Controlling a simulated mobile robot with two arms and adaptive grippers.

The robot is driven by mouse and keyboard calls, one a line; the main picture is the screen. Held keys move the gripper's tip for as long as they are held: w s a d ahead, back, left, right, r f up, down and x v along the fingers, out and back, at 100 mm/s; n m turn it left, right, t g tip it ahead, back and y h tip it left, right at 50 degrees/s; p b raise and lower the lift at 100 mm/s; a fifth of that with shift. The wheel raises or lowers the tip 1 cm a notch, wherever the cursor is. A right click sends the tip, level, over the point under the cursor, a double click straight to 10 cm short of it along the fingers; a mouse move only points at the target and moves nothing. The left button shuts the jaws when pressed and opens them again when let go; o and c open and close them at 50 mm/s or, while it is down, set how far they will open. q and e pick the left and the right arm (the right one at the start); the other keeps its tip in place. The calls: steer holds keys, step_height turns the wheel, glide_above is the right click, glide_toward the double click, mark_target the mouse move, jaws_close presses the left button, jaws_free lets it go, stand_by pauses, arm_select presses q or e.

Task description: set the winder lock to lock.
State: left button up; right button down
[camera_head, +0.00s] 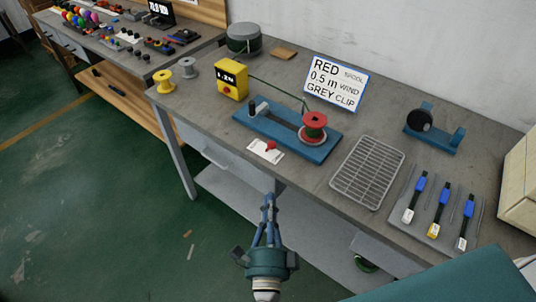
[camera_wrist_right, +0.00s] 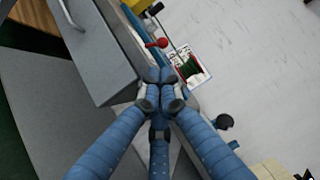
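The winder (camera_head: 290,132) is a blue bench unit with a red spool (camera_head: 314,122) on its right end and a dark post on its left. At its front edge is a white plate (camera_head: 262,155) with a small red lever (camera_head: 270,146), which looks like the winder lock. Its setting is too small to read. In the right wrist view a red knob (camera_wrist_right: 157,43) shows just beyond my fingertips. My right gripper (camera_head: 268,198) is in front of the bench edge, below the lever in the picture and apart from it. Its fingers are together and empty. My left gripper is out of view.
A yellow meter box (camera_head: 231,79) stands left of the winder, with a green cable running to the spool. A wire rack (camera_head: 367,172) and a tray of blue-handled tools (camera_head: 438,212) lie to the right. A sign (camera_head: 336,84) stands behind.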

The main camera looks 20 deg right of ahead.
mark_target(271, 165)
steer(key=x, duration=1.2)
steer(key=shift+w, duration=0.4)
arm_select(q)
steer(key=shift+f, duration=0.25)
arm_select(e)
steer(key=shift+w+d, duration=0.25)
steer(key=shift+w, duration=0.4)
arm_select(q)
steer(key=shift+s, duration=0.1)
